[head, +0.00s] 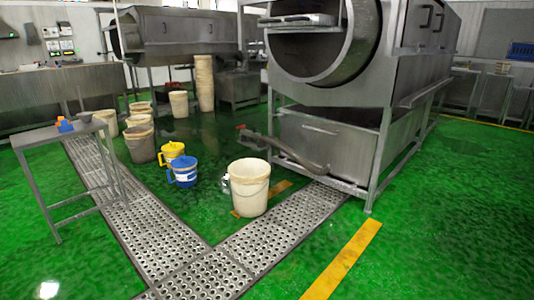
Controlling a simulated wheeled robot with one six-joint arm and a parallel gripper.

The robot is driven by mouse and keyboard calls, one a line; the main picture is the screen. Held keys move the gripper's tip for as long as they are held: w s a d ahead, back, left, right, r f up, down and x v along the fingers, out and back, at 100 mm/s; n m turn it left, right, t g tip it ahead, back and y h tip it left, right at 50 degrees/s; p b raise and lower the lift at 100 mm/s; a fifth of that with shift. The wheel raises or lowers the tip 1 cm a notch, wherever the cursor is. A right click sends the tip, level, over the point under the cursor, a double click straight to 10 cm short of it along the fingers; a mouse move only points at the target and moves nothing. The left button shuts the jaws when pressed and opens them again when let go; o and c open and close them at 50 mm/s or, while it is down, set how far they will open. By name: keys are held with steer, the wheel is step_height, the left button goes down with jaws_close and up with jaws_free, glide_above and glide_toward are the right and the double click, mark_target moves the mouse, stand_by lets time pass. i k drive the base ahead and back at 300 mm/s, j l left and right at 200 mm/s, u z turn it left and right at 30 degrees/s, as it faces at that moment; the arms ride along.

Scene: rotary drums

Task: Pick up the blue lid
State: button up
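A blue lid (184,163) shows on top of a small blue-and-white container (184,179) that stands on the green floor, left of the picture's middle. A similar container with a yellow top (172,148) stands just behind it and to the left. A small blue item (65,127) lies on the metal side table (55,135) at the left; it is too small to tell what it is. My gripper is not in view.
A large white bucket (248,190) stands right of the blue-lidded container, and a worn bucket (140,145) stands to its left. Perforated drain grates (150,235) run across the floor. A big metal drum machine (345,130) fills the right. The floor in front is mostly clear.

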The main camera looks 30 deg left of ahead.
mark_target(181, 162)
steer(key=i+j+u, duration=0.2)
steer(key=j+u, duration=0.3)
steer(key=i+j+u, duration=0.3)
steer(key=j+u, duration=0.15)
steer(key=j, duration=0.2)
steer(key=i+j+u, duration=0.35)
steer(key=u, duration=0.15)
steer(key=i+j+u, duration=0.5)
steer(key=i+u, duration=0.45)
steer(key=i+j+z, duration=0.15)
steer(key=i, duration=0.35)
steer(key=i+j+z, duration=0.2)
steer(key=i, duration=0.35)
steer(key=i+j+z, duration=0.15)
steer(key=i, duration=0.35)
steer(key=i+j+z, duration=0.75)
steer(key=i+j, duration=0.1)
steer(key=i, duration=0.1)
